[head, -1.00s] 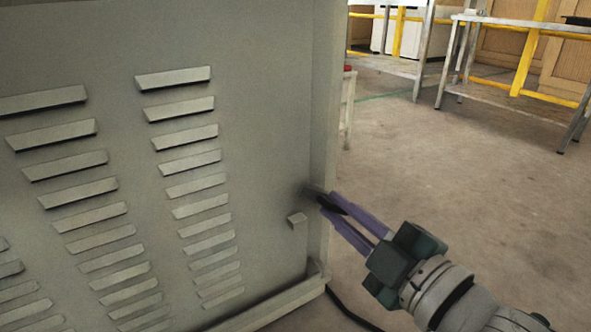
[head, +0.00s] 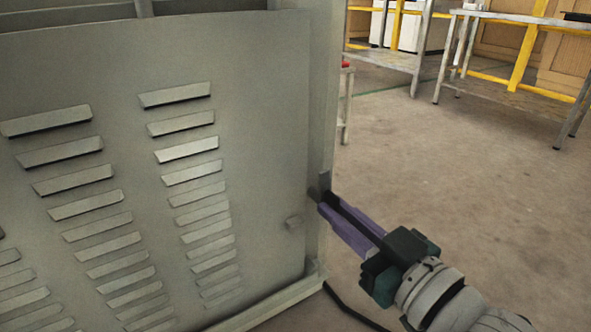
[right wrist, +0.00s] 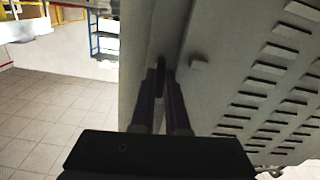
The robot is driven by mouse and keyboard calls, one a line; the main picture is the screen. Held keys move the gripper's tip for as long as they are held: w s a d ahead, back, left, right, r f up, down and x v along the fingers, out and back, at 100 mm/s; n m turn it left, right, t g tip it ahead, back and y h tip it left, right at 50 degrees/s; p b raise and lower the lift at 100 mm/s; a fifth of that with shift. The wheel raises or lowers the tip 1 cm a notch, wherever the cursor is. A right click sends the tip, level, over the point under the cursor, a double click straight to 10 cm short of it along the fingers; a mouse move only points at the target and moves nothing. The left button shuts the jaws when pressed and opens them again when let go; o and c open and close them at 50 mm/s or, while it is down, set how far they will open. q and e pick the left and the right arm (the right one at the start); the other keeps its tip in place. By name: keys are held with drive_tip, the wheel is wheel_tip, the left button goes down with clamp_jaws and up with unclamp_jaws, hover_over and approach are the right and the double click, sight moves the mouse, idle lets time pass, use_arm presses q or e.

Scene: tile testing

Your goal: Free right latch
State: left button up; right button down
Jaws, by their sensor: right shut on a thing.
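The grey louvred panel (head: 255,130) fills the left of the head view, set in a cabinet frame (head: 324,130). A small dark latch (head: 313,193) sits at the panel's right edge. My right gripper (head: 324,199), with purple fingers, is shut on it from the right. In the right wrist view the latch (right wrist: 161,72) shows as a dark upright piece between the fingertips of my right gripper (right wrist: 161,80), beside the panel seam. The fingers hide part of it. My left gripper is out of view.
A black cable (head: 350,308) lies on the floor by the cabinet's lower corner. The floor to the right is open. A metal table (head: 520,20) and yellow rails stand further back.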

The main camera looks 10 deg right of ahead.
drive_tip(key=shift+m, duration=0.6)
drive_tip(key=c, duration=0.9)
unclamp_jaws()
drive_tip(key=shift+s, duration=0.1)
drive_tip(key=p+v, duration=0.4)
drive_tip(key=v, duration=0.5)
drive_tip(key=shift+s+d, duration=0.2)
drive_tip(key=shift+s, duration=0.15)
